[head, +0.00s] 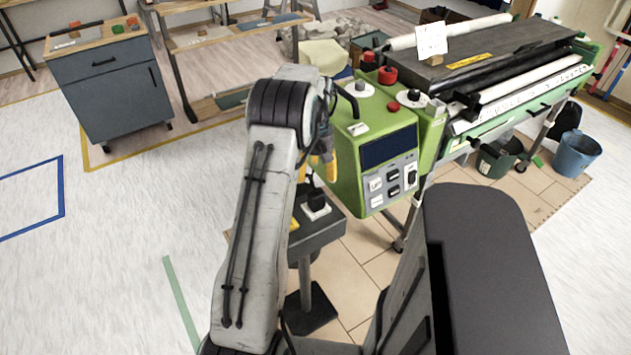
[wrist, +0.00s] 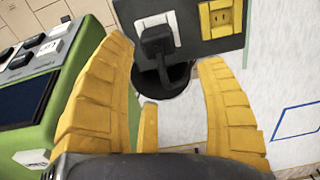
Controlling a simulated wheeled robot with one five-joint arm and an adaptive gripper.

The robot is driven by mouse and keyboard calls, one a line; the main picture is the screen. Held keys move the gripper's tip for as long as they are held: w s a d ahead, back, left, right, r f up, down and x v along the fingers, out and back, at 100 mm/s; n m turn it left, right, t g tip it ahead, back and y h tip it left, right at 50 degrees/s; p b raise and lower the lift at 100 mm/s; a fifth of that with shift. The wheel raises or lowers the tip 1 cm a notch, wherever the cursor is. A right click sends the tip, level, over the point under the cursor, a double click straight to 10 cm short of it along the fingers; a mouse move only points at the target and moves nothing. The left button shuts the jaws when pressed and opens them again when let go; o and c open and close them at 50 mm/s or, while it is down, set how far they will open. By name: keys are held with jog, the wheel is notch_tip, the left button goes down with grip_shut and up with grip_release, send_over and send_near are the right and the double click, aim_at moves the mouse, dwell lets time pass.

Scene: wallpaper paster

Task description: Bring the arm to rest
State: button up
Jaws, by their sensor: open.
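In the head view, my gripper (head: 326,168) is partly hidden by my arm, beside the green machine's control box (head: 350,180). Below it is a grey stand (head: 322,236) with a black plug (head: 317,199) upright in a white socket plate. In the wrist view the plug (wrist: 157,42) lies beyond the open fingertips, apart from them. A yellow socket (wrist: 221,17) is on the same stand top.
The green pasting machine (head: 520,100) fills the right, with red and black knobs on its control box. A grey cabinet (head: 112,95) stands at the back left. The floor at left is clear.

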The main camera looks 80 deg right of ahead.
jog(key=shift+r, duration=0.8)
jog(key=m, duration=0.3)
jog(key=shift+d+f, duration=0.2)
jog(key=shift+d, duration=0.05)
jog(key=w+a+f+m+y, duration=0.15)
jog(key=a+f+m, duration=0.25)
jog(key=a, duration=0.8)
jog(key=w+a+r+n+t+p, duration=0.1)
jog(key=w+a+r+n, duration=0.4)
jog(key=a, duration=0.8)
jog(key=w+a+r+n+t+h+p, duration=0.1)
jog(key=w+a+r+n, duration=0.5)
jog(key=a+r, duration=0.3)
jog(key=w+a+r+n+t+p, duration=0.1)
jog(key=w+a+r+n, duration=0.5)
jog(key=a, duration=1.1)
jog(key=shift+w+a+r+h, duration=0.15)
jog(key=shift+w+r+h, duration=0.25)
jog(key=shift+w, duration=0.3)
